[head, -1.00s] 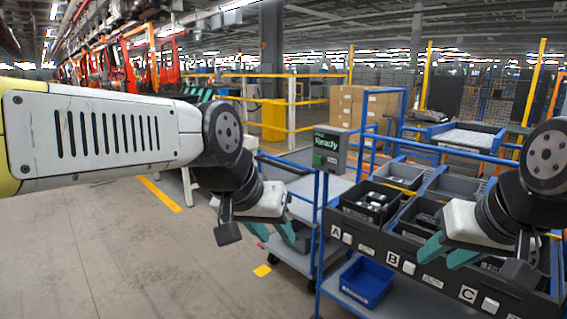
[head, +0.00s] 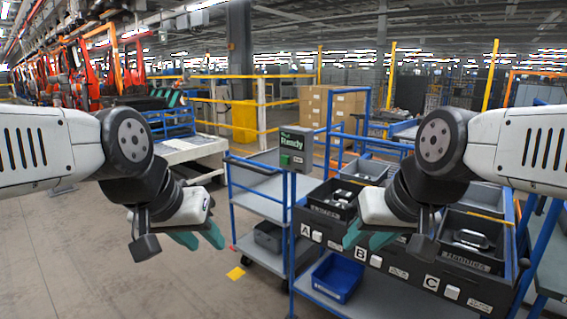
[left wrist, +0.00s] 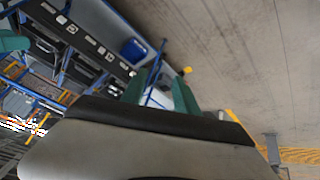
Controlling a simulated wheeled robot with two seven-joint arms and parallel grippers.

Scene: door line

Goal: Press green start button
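The control box (head: 296,150) has a screen reading "Ready" and stands on a blue post at the cart's corner, mid-picture in the head view. A small green button (head: 285,160) shows on its front, below the screen. My left gripper (head: 200,237) is left of the box and lower in the picture, with its teal fingers apart and nothing between them. In the left wrist view its fingers (left wrist: 160,88) also stand apart. My right gripper (head: 366,238) is right of the box and lower, in front of the lettered bins, with its fingers apart. Neither gripper touches the box.
A cart with black bins labelled A, B and C (head: 400,268) stands in front on the right. A blue bin (head: 337,277) sits on its lower shelf. A grey shelf cart (head: 258,184) is behind on the left. Floor (head: 110,265) at lower left is clear.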

